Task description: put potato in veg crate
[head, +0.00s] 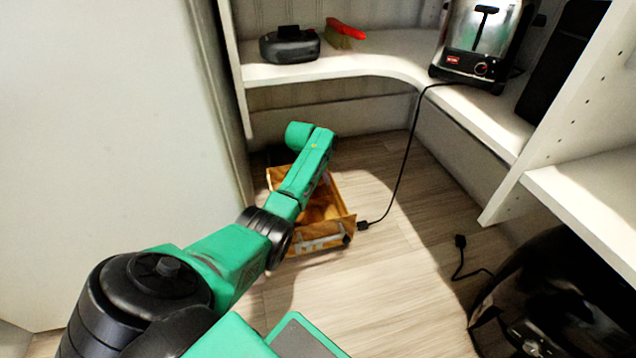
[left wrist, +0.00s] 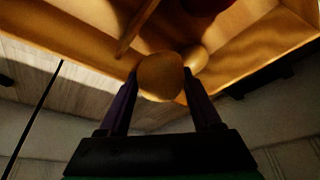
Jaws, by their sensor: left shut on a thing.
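The veg crate (head: 350,222) is an orange-brown wooden box on the floor in the corner, partly hidden by my left arm. My left gripper (left wrist: 160,82) is shut on a round, tan potato (left wrist: 160,78), held between its two dark fingers in the left wrist view. The crate's wooden wall (left wrist: 275,45) shows close around and beyond the potato. A second pale rounded thing (left wrist: 197,60) shows just beyond it, inside the crate. In the head view my arm hides the potato and my left fingers. I cannot tell whether the held potato touches the crate. My right gripper is not in view.
A corner shelf holds a black device (head: 290,46), a red-handled brush (head: 345,30) and a toaster (head: 480,40). A cable hangs from the toaster, its plug (head: 363,225) by the crate. A black appliance (head: 560,300) stands lower right. Floor in front is clear.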

